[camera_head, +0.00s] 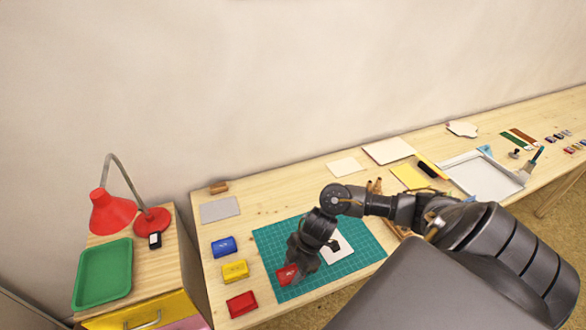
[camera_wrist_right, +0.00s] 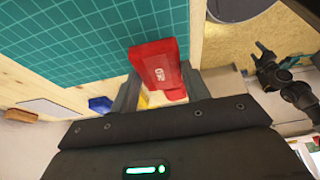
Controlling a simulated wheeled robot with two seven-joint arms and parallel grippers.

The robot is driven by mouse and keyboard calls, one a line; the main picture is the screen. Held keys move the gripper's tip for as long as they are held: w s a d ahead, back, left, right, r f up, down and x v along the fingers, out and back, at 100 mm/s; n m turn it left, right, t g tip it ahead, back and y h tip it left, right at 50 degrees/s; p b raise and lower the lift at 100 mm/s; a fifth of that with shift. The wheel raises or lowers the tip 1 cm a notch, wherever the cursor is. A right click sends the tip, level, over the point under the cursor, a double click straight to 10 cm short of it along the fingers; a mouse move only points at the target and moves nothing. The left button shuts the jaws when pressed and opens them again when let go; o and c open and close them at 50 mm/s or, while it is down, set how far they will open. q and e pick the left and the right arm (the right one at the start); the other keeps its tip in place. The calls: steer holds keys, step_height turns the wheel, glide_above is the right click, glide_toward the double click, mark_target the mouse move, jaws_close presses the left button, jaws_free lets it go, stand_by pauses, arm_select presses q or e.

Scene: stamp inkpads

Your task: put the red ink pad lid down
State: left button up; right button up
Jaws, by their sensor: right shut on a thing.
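The red ink pad lid (camera_head: 286,274) is in my right gripper (camera_head: 292,270), over the lower left part of the green cutting mat. In the right wrist view the red lid (camera_wrist_right: 158,66), with a pale mark on its face, stands between the two fingers of the right gripper (camera_wrist_right: 161,88). The fingers are shut on it. The red ink pad (camera_head: 241,303) lies on the bare wood left of the mat, to the lower left of the held lid. I cannot tell the exact height of the lid over the mat. My left gripper is not in view.
A yellow ink pad (camera_head: 235,271) and a blue ink pad (camera_head: 223,246) stand in a row behind the red one. A white card (camera_head: 338,247) lies on the green cutting mat (camera_head: 365,240). A grey sheet (camera_head: 219,209) lies farther back. The mat's front left is mostly clear.

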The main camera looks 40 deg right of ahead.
mark_target(293, 272)
steer(key=shift+w+d+f, duration=0.15)
steer(key=shift+w+f, duration=0.1)
steer(key=shift+f, duration=0.2)
step_height(293, 272, down, 3)
steer(key=shift+w+d+r, duration=0.1)
steer(key=shift+w+d, duration=0.05)
steer(key=shift+f, duration=0.35)
steer(key=shift+f, duration=0.1)
steer(key=o, duration=0.9)
steer(key=shift+o, duration=0.2)
steer(key=v, duration=1.2)
